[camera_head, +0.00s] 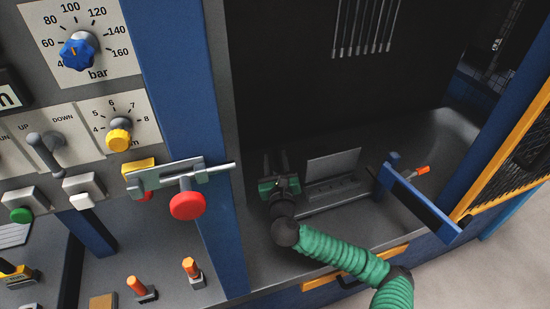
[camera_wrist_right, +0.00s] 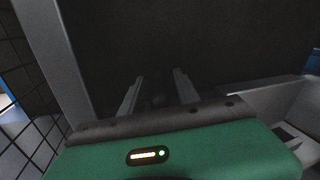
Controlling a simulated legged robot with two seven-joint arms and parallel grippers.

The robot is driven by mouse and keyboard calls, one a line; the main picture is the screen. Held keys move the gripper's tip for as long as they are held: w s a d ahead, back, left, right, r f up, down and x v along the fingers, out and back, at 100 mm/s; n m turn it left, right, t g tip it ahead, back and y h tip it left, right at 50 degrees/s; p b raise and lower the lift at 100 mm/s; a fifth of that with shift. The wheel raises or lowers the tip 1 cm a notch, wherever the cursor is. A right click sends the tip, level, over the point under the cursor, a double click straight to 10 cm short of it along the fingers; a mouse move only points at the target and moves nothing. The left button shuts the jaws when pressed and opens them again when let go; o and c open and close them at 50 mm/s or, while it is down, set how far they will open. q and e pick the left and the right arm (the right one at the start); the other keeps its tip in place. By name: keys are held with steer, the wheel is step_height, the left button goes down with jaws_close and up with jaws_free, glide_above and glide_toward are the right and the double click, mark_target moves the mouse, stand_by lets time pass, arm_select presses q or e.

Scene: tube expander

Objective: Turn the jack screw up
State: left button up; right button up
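A grey lever (camera_head: 45,152) sits on the control panel between the labels UP and DOWN; its rounded handle points up and to the left. I cannot pick out a part that is clearly the jack screw. My right gripper (camera_head: 279,172), on the green arm, is low inside the dark machine bay, left of a grey plate, well to the right of the lever. In the right wrist view its two fingers (camera_wrist_right: 158,92) are apart with nothing visible between them. Dark shadow hides detail beyond the fingertips. My left gripper is not in view.
A grey latch (camera_head: 168,176) with a red knob (camera_head: 187,205) juts from the blue post (camera_head: 180,90). A grey upright plate (camera_head: 333,167) stands right of my gripper. A blue bar (camera_head: 420,203) crosses the bay's right side. Thin rods (camera_head: 365,30) hang at the back.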

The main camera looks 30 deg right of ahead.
steer(key=shift+x, duration=1.1)
jaws_close()
